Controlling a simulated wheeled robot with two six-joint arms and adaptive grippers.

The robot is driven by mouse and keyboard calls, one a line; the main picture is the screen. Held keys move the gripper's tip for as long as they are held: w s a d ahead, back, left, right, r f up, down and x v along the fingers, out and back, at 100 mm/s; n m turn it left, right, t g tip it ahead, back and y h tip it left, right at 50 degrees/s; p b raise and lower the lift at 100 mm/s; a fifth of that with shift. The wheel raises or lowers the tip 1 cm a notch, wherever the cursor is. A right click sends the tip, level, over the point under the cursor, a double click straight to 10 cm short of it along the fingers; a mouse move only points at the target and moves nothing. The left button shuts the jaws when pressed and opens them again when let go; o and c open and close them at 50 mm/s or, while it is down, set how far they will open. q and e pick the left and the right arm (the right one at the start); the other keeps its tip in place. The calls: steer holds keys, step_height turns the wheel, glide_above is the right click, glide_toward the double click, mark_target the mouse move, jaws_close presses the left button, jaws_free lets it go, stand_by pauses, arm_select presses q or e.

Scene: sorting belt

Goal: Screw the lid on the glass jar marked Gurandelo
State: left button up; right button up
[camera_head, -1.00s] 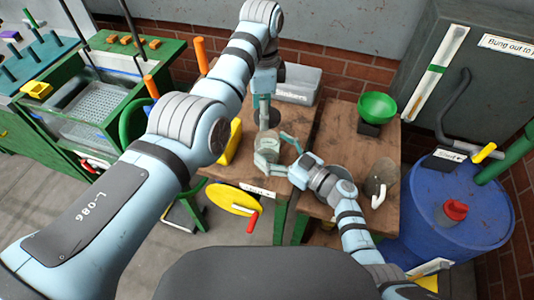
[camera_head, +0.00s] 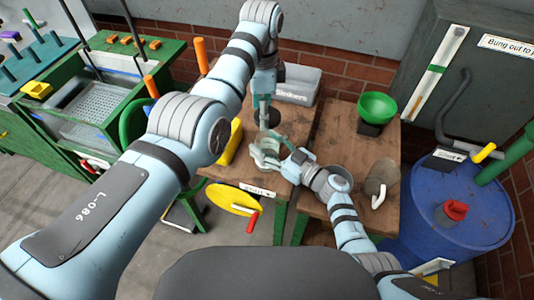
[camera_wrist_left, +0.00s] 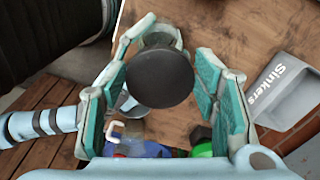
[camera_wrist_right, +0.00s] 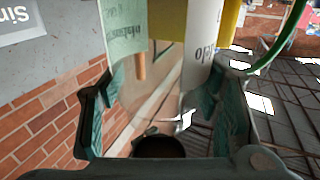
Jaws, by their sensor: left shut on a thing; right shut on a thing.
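My left gripper (camera_head: 264,108) comes down from above and is shut on a dark round lid (camera_wrist_left: 158,78), seen as a flat disc between its fingers in the left wrist view. The lid's edge also shows in the head view (camera_head: 272,117). My right gripper (camera_head: 266,152) is shut around the glass jar (camera_head: 269,145), which is below the lid and looks apart from it.
The tabletop (camera_head: 306,128) is wooden with a gap. A grey "Sinkers" bin (camera_head: 298,86) stands behind. A blue drum (camera_head: 455,205) is further right.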

arm_select(q)
glide_above(264, 133)
steer(key=s, duration=0.3)
steer(key=shift+w+a+f, duration=0.1)
steer(key=shift+f, duration=1.15)
steer(key=shift+w+f, duration=0.1)
steer(key=shift+f, duration=1.15)
steer(key=shift+f, duration=0.9)
steer(key=shift+s+f+n, duration=0.1)
steer(key=shift+f+n, duration=0.2)
steer(key=shift+n, duration=0.4)
steer(key=shift+s+f+n, duration=0.1)
steer(key=shift+f+n, duration=0.15)
steer(key=shift+n, duration=0.45)
steer(key=o, duration=0.6)
arm_select(e)
jaws_close()
arm_select(q)
steer(key=shift+o, duration=0.2)
